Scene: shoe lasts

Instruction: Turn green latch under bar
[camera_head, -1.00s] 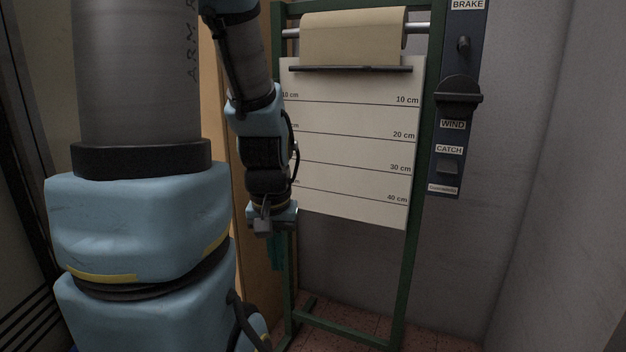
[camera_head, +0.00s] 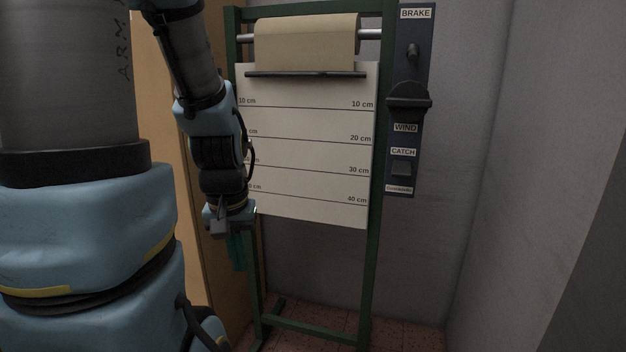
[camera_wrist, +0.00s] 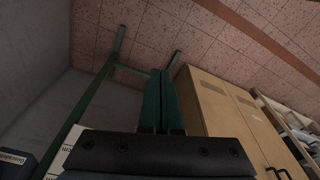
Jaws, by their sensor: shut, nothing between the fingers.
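I cannot make out a separate green latch in either view. A thin dark bar (camera_head: 305,74) crosses the top of the hanging paper, just below the brown paper roll (camera_head: 305,42). The roll sits on a steel rod in a green frame (camera_head: 370,250). My gripper (camera_head: 238,266) points down in front of the frame's left post, below the paper's lower left edge and well below the bar. In the wrist view its green fingers (camera_wrist: 160,72) lie side by side, shut and empty, pointing toward the tiled floor.
A dark blue panel (camera_head: 419,70) labelled BRAKE, WIND and CATCH stands right of the frame, with a knob, a black handle (camera_head: 408,100) and a small catch block (camera_head: 401,168). A tan cabinet (camera_wrist: 215,115) stands close beside my gripper. The grey wall right of the panel is bare.

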